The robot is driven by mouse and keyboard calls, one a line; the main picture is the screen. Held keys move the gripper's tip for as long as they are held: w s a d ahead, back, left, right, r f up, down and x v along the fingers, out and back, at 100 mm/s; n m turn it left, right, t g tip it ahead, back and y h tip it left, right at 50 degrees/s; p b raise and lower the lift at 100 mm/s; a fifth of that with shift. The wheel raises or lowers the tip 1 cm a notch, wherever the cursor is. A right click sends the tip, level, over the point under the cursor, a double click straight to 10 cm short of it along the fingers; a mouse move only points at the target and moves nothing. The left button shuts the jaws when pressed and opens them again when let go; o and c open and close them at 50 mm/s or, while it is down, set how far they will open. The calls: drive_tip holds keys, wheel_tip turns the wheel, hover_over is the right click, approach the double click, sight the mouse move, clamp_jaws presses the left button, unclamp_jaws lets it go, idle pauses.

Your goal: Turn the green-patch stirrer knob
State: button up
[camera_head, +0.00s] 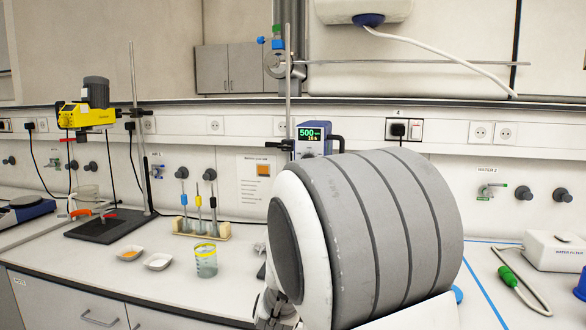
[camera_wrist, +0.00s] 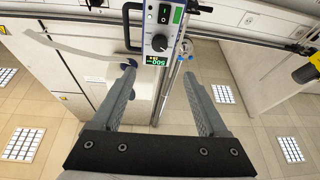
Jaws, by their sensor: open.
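The stirrer (camera_head: 309,140) is a small boxed unit with a lit display reading 500, standing behind my large grey arm in the head view. A green patch (camera_wrist: 178,15) shows near a black switch. My gripper (camera_wrist: 159,72) is open and empty, its two grey fingers spread either side of the panel's line, apparently short of the knob. The stirrer's lower part is hidden in the head view.
A yellow overhead stirrer (camera_head: 86,114) stands at the left. A rack of pipettes (camera_head: 200,229), a beaker (camera_head: 205,261) and two small dishes (camera_head: 158,262) sit on the bench. A metal rod (camera_wrist: 172,80) runs beside the panel. A water filter box (camera_head: 556,251) is at right.

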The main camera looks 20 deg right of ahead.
drive_tip(key=p+x, duration=0.1)
drive_tip(key=x, duration=1.5)
drive_tip(key=shift+w+d+p, duration=0.2)
drive_tip(key=shift+w+p, duration=0.1)
drive_tip(key=shift+p, duration=0.05)
clamp_jaws()
